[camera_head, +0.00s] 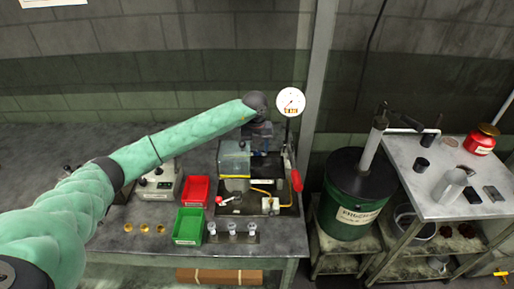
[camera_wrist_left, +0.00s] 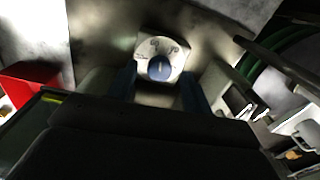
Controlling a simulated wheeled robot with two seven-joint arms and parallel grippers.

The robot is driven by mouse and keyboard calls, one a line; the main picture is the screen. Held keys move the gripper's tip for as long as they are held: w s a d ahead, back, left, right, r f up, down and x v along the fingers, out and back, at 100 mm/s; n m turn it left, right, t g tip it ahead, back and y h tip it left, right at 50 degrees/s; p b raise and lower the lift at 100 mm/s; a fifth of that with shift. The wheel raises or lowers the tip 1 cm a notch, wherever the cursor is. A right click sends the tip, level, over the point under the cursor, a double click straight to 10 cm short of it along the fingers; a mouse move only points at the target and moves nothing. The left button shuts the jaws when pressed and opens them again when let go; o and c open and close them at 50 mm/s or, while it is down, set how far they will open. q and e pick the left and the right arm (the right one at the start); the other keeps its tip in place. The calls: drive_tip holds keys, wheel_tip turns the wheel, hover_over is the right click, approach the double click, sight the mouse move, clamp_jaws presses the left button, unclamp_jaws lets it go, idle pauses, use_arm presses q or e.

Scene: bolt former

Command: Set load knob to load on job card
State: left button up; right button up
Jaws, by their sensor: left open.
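In the left wrist view, a round blue knob (camera_wrist_left: 160,68) sits on a pale dial plate (camera_wrist_left: 146,46) with dark marks I cannot read. My left gripper (camera_wrist_left: 158,88) is open, its two dark fingers apart on either side of the knob; I cannot tell whether they touch it. In the head view, my left gripper (camera_head: 259,138) is over the back of the bench press, below and left of a round white gauge (camera_head: 291,101), and hides the dial. I cannot pick out a job card. My right gripper is not in view.
A red bin (camera_head: 195,191), a green bin (camera_head: 188,226) and small cups (camera_head: 232,229) stand on the bench. A green drum (camera_head: 350,213) and a side table (camera_head: 420,205) are at right.

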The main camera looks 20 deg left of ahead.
use_arm(q)
drive_tip(key=shift+f, duration=0.7)
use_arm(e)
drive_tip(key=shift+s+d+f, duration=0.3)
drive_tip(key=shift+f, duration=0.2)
use_arm(q)
drive_tip(key=c, duration=1)
drive_tip(key=shift+o, duration=0.2)
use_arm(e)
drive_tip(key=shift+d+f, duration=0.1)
use_arm(q)
drive_tip(key=n+b, duration=0.2)
drive_tip(key=shift+n, duration=0.6)
drive_tip(key=shift+r, duration=0.1)
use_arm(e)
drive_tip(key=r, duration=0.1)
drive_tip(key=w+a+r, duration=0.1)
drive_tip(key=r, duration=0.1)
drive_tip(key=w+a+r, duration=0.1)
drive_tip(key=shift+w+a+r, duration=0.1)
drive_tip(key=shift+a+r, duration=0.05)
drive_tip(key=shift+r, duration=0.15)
